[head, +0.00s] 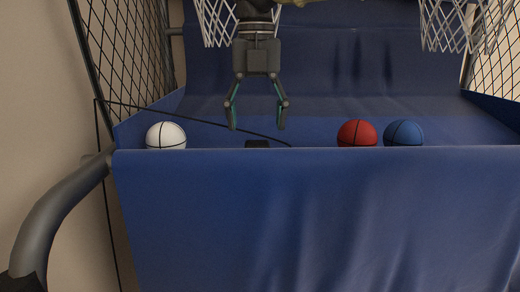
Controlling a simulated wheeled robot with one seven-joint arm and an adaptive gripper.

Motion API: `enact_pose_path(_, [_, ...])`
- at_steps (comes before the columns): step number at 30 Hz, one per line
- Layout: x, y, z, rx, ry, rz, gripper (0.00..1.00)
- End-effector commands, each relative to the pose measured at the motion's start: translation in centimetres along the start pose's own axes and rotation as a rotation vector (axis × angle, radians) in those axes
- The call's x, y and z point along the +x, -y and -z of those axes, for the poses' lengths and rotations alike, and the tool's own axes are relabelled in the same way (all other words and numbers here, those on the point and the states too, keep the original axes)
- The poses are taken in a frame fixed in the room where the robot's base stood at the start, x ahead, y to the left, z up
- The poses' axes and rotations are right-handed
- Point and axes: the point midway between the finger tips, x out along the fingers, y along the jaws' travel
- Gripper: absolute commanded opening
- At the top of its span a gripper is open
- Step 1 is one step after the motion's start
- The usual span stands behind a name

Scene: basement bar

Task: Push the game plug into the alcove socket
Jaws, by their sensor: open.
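My gripper (257,127) hangs pointing down over the blue ramp, its two fingers spread and nothing between them. A small dark block (257,144), perhaps the game plug, lies just below the fingertips, apart from them. Its lower part is hidden behind the front edge of the blue cloth. A thin black cord (190,115) runs from the left side down across the ramp to just right of the block; where it ends is hidden. I see no alcove socket in this view.
A white ball (166,135) sits to the left; a red ball (357,133) and a blue ball (404,133) sit to the right. The blue front panel (320,215) rises before them. White nets (220,22) hang above, mesh sides flank, and a grey bar (60,205) curves at left.

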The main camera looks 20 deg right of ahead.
Motion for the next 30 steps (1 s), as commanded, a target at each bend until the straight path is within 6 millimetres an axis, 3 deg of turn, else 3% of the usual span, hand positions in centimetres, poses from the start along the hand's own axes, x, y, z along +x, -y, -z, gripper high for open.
enact_pose_path(5, [0.8, 0.2, -0.2, 0.002, -0.005, 0.003, 0.70])
enact_pose_path(16, [5.0, 0.5, -0.4, 0.001, -0.004, 0.002, 0.70])
enact_pose_path(28, [5.4, 0.5, -0.4, 0.002, -0.003, 0.001, 0.70])
enact_pose_path(30, [5.4, 0.5, -0.4, 0.002, -0.003, 0.001, 0.61])
